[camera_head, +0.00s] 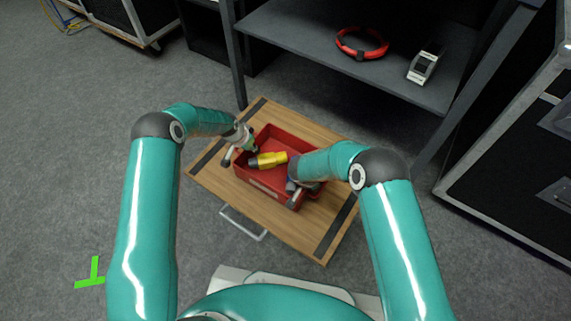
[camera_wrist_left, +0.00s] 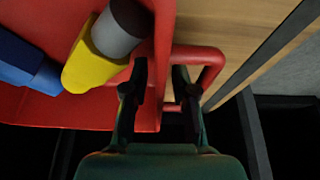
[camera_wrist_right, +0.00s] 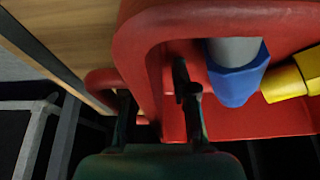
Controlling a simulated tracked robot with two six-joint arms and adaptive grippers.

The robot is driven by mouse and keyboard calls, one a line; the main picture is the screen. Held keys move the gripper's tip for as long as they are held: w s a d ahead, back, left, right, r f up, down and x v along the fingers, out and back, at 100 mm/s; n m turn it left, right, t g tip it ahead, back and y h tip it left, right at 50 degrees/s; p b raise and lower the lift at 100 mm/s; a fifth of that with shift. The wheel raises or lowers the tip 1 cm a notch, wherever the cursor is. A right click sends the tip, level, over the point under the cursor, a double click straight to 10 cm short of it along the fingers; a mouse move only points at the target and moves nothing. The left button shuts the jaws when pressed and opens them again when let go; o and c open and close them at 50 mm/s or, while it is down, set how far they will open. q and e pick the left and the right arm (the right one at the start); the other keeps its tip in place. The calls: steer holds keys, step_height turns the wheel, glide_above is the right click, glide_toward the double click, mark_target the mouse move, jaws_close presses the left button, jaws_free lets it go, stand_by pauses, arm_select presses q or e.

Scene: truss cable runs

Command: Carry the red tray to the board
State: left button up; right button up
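The red tray (camera_head: 262,184) is on a light wooden board with dark strips (camera_head: 225,187). It holds a yellow-and-grey piece (camera_head: 268,160) and a blue-and-grey one (camera_wrist_right: 235,80). My left gripper (camera_head: 238,152) is at the tray's left end. In the left wrist view its fingers (camera_wrist_left: 160,85) straddle the end wall beside the red loop handle (camera_wrist_left: 215,65); contact is unclear. My right gripper (camera_head: 295,190) is at the opposite end, partly hidden by my forearm. In the right wrist view its fingers (camera_wrist_right: 152,90) stand apart around the tray wall, beside the other handle (camera_wrist_right: 98,82).
A dark shelf unit (camera_head: 300,35) behind the board bears a red ring (camera_head: 362,44) and a small grey device (camera_head: 425,65). Black cases stand right (camera_head: 510,150) and far left (camera_head: 115,20). A metal handle (camera_head: 243,224) projects at the board's front. The carpet at left is open, with a green mark (camera_head: 92,278).

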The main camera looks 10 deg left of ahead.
arm_select(q)
steer(key=v, duration=0.6)
steer(key=shift+r, duration=0.1)
arm_select(e)
steer(key=shift+s, duration=0.15)
arm_select(q)
steer(key=shift+s, duration=0.1)
arm_select(e)
steer(key=v, duration=1.1)
steer(key=shift+s+r, duration=0.15)
steer(key=shift+r, duration=0.25)
